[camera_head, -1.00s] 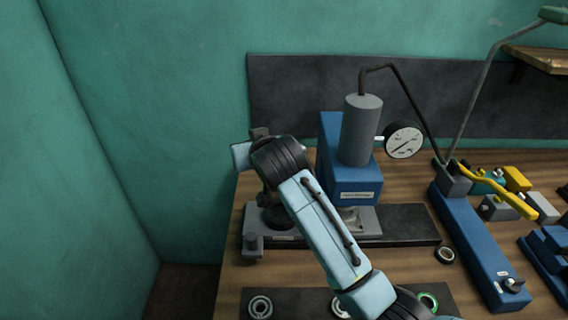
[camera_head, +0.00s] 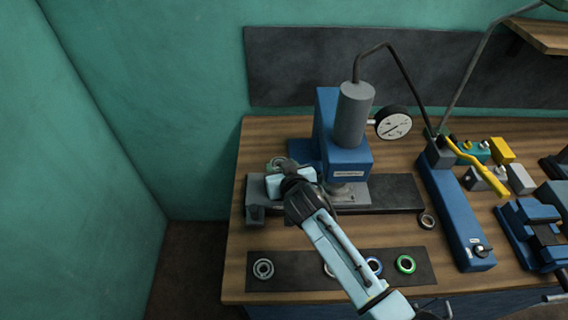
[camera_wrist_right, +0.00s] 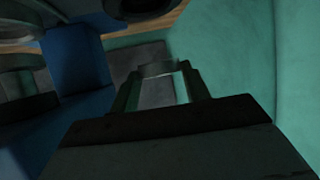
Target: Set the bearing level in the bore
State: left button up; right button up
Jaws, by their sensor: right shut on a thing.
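My right gripper (camera_head: 282,168) is shut on a grey ring-shaped bearing (camera_head: 278,162) and holds it at the left of the blue press. In the right wrist view the bearing's pale edge (camera_wrist_right: 158,68) shows between the two fingers (camera_wrist_right: 158,88). I cannot tell whether it is level or touches anything below. The grey fixture (camera_head: 255,212) on the press's base plate is largely covered by my right arm, and the bore is hidden. My left gripper is not in view.
The blue press (camera_head: 350,165) with its grey cylinder and dial gauge (camera_head: 393,126) stands right of my gripper. A dark mat (camera_head: 300,275) in front holds several bearings. A dark ring (camera_head: 427,220) lies right of the base plate (camera_head: 395,194).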

jog(key=shift+f+b, duration=0.6)
jog(key=shift+f, duration=0.15)
notch_tip(320, 180, down, 4)
jog(key=b, duration=0.3)
jog(key=shift+b, duration=0.35)
jog(key=shift+p, duration=0.3)
jog(key=shift+f, duration=0.45)
dwell(1.2)
jog(key=o, duration=1.8)
jog(key=shift+s, duration=0.1)
jog(key=shift+c, duration=0.2)
